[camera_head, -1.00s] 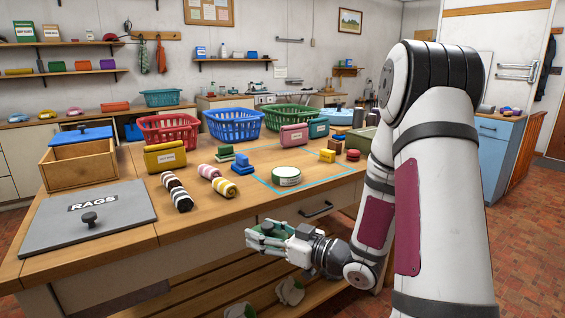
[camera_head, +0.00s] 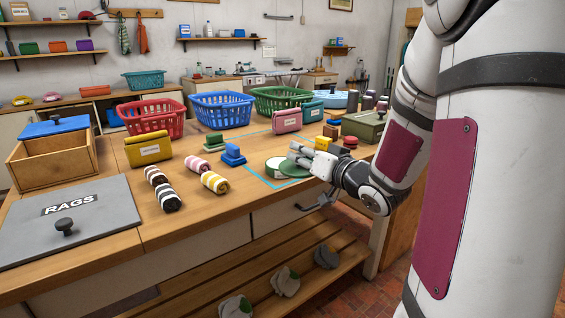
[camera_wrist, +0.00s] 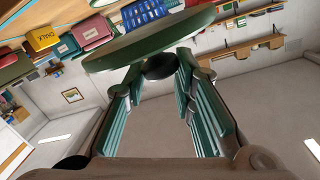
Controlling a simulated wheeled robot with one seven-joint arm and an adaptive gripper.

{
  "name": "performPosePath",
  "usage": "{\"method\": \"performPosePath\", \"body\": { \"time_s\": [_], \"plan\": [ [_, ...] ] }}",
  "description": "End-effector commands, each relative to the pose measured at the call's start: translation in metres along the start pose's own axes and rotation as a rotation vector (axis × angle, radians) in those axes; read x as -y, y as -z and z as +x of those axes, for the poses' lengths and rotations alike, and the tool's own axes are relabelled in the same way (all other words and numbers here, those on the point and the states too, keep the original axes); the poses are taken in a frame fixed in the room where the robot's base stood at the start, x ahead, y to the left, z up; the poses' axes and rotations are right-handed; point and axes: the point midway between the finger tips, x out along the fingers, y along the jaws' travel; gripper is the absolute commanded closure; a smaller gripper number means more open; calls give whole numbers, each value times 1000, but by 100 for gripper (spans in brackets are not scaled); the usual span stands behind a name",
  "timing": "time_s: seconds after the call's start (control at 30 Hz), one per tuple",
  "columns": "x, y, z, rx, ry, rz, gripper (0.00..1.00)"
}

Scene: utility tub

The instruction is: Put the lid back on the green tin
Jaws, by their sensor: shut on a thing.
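In the wrist view my gripper (camera_wrist: 160,70) is shut on the dark knob of the round green lid (camera_wrist: 150,45), and the lid spans the fingertips. In the head view the fingers largely hide the lid, and I cannot tell whether it touches the tin.
A yellow block (camera_head: 323,143) and a red piece (camera_head: 350,142) sit close behind my gripper. A blue stack (camera_head: 233,155) and rolled cloths (camera_head: 214,182) lie left of the tin. A pink box (camera_head: 287,120) and baskets stand behind.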

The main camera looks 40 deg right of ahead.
Motion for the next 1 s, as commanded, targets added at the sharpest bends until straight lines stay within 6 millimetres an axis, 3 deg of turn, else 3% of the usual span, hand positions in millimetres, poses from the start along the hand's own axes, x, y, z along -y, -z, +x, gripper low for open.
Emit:
{"method": "performPosePath", "body": {
  "time_s": [0.17, 0.6, 1.0],
  "plan": [
    [-7, 1, 26, 1, 3, 19, 100],
    [-32, 8, 126, 0, 3, 18, 100],
    [-42, 5, 155, 2, 0, 18, 100]
  ]
}}
